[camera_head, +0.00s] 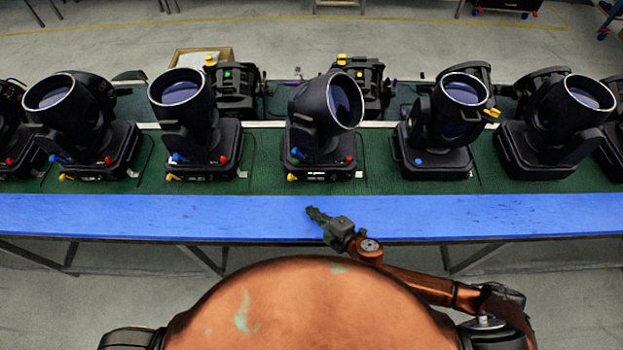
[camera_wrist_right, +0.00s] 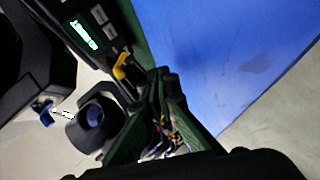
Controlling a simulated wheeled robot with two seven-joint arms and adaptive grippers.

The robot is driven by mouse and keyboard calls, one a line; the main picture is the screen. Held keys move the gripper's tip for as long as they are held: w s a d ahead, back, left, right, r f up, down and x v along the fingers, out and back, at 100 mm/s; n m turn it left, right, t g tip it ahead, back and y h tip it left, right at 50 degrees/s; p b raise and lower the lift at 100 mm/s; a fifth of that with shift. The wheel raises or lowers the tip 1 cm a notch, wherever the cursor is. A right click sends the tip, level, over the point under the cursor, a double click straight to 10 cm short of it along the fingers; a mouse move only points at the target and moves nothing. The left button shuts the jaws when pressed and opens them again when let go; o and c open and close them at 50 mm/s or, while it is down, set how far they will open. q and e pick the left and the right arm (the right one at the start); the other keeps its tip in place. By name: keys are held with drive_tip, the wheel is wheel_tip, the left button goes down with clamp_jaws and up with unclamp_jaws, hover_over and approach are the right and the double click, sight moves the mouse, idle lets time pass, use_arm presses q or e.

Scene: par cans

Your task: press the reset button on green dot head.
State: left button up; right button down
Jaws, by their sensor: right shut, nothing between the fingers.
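Several black moving-head lights stand along a green-topped bench. A small green dot shows on the back-row head (camera_head: 228,73) at left of centre. The front middle head (camera_head: 318,125) has a lit display (camera_head: 316,173) and blue, red and yellow parts low on its base. My right gripper (camera_head: 314,213) is shut and empty over the blue strip, in front of that middle head and apart from it. In the right wrist view, the lit green display (camera_wrist_right: 83,33), grey keys (camera_wrist_right: 98,14) and a yellow part (camera_wrist_right: 122,66) show beyond my fingers. I cannot tell which part is the reset button.
The blue front strip (camera_head: 150,215) of the bench is clear. Other front heads stand to the left (camera_head: 190,125) and right (camera_head: 438,120). Another back-row head (camera_head: 362,80) stands behind the middle one. An open cardboard box (camera_head: 200,55) is at the back left.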

drive_tip(key=shift+w, duration=0.45)
drive_tip(key=b, duration=0.1)
approach(305, 180)
drive_tip(key=a+f, duration=0.2)
drive_tip(key=a, duration=0.1)
drive_tip(key=shift+w+f, duration=0.3)
drive_tip(key=shift+w, duration=0.05)
use_arm(q)
drive_tip(key=shift+w+f, duration=0.6)
drive_tip(key=shift+f, duration=0.05)
use_arm(e)
drive_tip(key=shift+w, duration=0.75)
drive_tip(key=shift+w, duration=0.1)
use_arm(q)
drive_tip(key=shift+r, duration=0.15)
use_arm(e)
drive_tip(key=shift+w, duration=0.35)
use_arm(q)
drive_tip(key=shift+r, duration=0.1)
use_arm(e)
drive_tip(key=shift+w, duration=0.35)
drive_tip(key=shift+s, duration=0.15)
use_arm(q)
drive_tip(key=shift+r+p, duration=0.35)
drive_tip(key=shift+p, duration=0.05)
use_arm(e)
drive_tip(key=shift+s, duration=0.65)
